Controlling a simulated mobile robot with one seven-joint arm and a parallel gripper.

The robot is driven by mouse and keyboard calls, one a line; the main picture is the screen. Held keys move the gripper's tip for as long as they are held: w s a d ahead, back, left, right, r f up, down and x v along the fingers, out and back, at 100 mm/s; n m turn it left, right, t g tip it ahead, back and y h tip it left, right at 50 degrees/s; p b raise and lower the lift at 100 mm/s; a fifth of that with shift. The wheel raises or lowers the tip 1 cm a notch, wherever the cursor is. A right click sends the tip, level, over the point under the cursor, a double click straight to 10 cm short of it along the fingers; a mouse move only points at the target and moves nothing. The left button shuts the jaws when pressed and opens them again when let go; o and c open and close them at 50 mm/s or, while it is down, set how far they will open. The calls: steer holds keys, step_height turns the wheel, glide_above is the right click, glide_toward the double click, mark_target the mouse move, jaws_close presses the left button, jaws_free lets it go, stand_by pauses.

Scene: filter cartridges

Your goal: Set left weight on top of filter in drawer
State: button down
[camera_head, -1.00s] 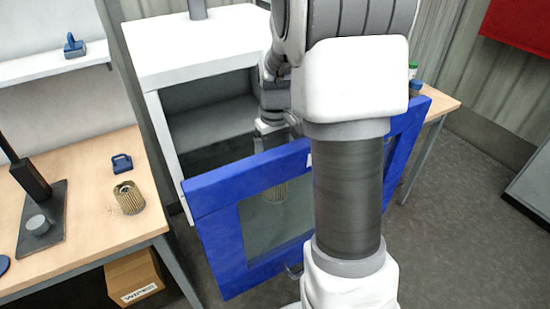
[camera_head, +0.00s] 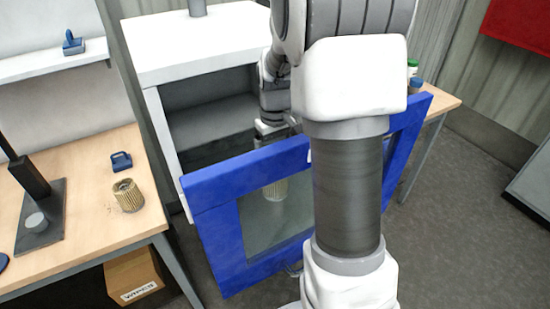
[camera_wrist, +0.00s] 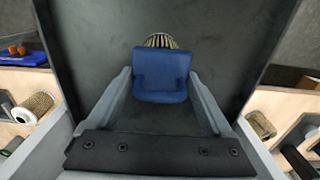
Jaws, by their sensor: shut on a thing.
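My gripper (camera_wrist: 160,78) is shut on a blue weight (camera_wrist: 161,84), which sits between its two fingertips in the wrist view. A ribbed tan filter (camera_wrist: 160,41) shows just beyond the weight's top edge on the dark drawer floor (camera_wrist: 90,30). The weight hides most of this filter, and I cannot tell whether the two touch. In the head view the filter (camera_head: 275,189) shows through the window of the blue-framed front (camera_head: 218,190). The fingers and held weight are hidden there by the frame and my arm.
The left table (camera_head: 90,215) holds another blue weight (camera_head: 121,161), a ribbed filter (camera_head: 128,195) and a dark press stand (camera_head: 42,215). Another blue item (camera_head: 73,44) is on the shelf. A white cabinet (camera_head: 200,50) stands behind the blue front.

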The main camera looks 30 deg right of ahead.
jaws_free()
step_height(320, 180, up, 18)
steer(key=p, duration=0.1)
steer(key=shift+f, duration=0.25)
steer(key=shift+p, duration=0.3)
